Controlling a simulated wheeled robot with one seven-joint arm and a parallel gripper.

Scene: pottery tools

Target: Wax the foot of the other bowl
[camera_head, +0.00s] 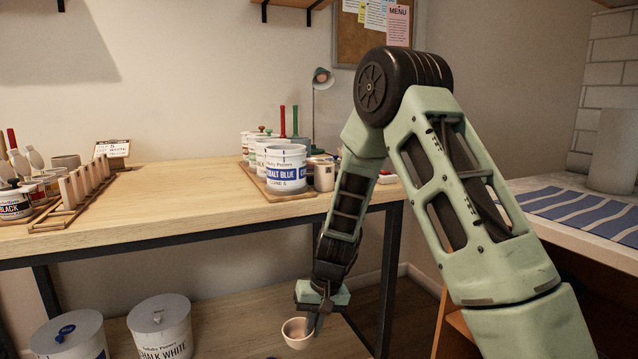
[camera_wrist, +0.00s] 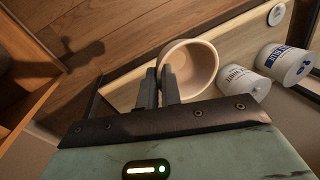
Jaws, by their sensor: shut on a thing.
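A small pale bowl (camera_head: 297,335) with a tan rim hangs in front of the table, below its top. My gripper (camera_head: 317,322) is shut on the bowl's wall at the right side of its rim. In the wrist view the bowl (camera_wrist: 204,68) sits at the tips of my fingers (camera_wrist: 160,85), its open mouth facing the camera and its inside looking empty. The bowl's foot is hidden in both views. I cannot make out a second bowl or a container clearly marked as wax.
A wooden table (camera_head: 170,215) holds a jar marked Cobalt Blue (camera_head: 286,172) among other jars, a wooden rack (camera_head: 75,205) and a jar marked Black (camera_head: 14,207). Below stand a bucket marked Chalk White (camera_head: 160,335) and another bucket (camera_head: 70,342). The table's middle is clear.

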